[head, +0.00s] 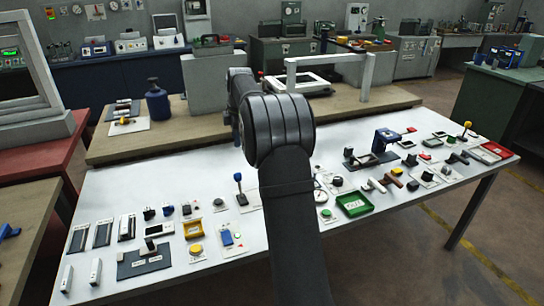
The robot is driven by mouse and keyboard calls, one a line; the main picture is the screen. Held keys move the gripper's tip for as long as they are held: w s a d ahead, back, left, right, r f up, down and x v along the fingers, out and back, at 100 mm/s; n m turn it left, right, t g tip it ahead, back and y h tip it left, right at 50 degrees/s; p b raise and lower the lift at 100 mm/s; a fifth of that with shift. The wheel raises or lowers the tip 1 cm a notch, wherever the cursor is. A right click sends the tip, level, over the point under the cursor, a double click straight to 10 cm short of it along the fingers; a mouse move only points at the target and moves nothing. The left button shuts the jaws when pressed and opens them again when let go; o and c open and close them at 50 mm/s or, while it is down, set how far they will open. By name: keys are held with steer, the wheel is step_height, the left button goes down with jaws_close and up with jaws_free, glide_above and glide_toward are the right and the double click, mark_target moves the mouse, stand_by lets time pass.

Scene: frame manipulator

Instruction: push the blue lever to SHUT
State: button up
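A small lever with a blue knob (238,177) stands upright on a light plate on the white table, just left of my arm. A larger blue piece (387,138) stands on the right half of the table, beside a dark-framed part. I cannot tell for sure which is the blue lever, and no SHUT marking is readable. My dark arm rises through the middle of the view and covers the table behind it. My gripper is not visible.
The white table (110,190) holds many small switches and knobs, with a green tray (354,205) right of my arm and a red tray (490,152) at the right end. A wooden bench (150,142) with a white frame (330,60) stands behind.

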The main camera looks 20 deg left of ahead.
steer(key=f+m, duration=0.1)
steer(key=f+m+g+y, duration=0.1)
steer(key=f, duration=0.1)
steer(key=f+m+g, duration=0.1)
steer(key=f+m, duration=0.1)
steer(key=shift+s+d+y, duration=0.3)
steer(key=shift+s+y, duration=0.05)
steer(key=shift+y, duration=0.05)
jaws_close()
steer(key=m+g+y, duration=0.2)
steer(key=m+y, duration=0.2)
steer(key=m, duration=0.5)
glide_above(239, 185)
steer(key=s+d, duration=0.2)
steer(key=d, duration=0.1)
step_height(239, 185, down, 6)
steer(key=w+d+f+m+t+y, duration=0.45)
steer(key=d+m, duration=0.25)
steer(key=m, duration=1.1)
steer(key=shift+y, duration=0.35)
steer(key=x, duration=1)
steer(key=shift+w+f, duration=0.25)
steer(key=shift+f, duration=0.1)
